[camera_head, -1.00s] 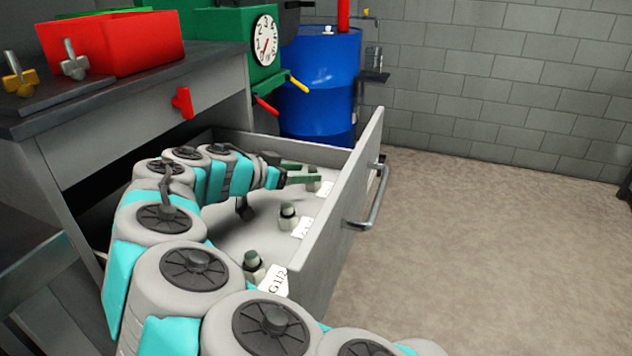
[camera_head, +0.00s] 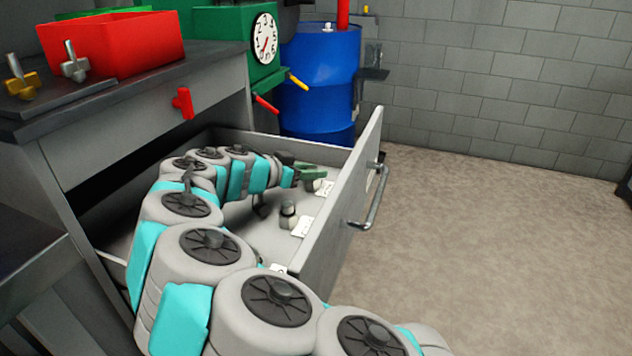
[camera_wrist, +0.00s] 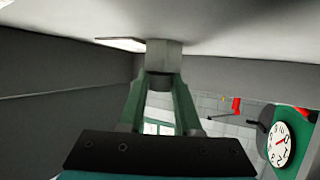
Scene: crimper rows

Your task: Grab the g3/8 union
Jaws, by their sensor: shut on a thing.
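My gripper (camera_head: 314,172) reaches across the open drawer to its far end. Its green fingers are shut on a pale grey fitting, a union (camera_wrist: 163,55), which shows at the fingertips in the wrist view. A white label card (camera_head: 323,187) lies beside it; I cannot read it. In the wrist view the scene is upside down and the drawer floor (camera_wrist: 230,18) is at the top, with the union against or very near it. A second fitting with a dark collar (camera_head: 288,214) stands in the middle of the drawer beside another card (camera_head: 301,227).
The drawer front (camera_head: 340,215) with its handle stands close to my gripper. A blue barrel (camera_head: 318,85) is behind the drawer. A red bin (camera_head: 125,42) and clamps sit on the bench above.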

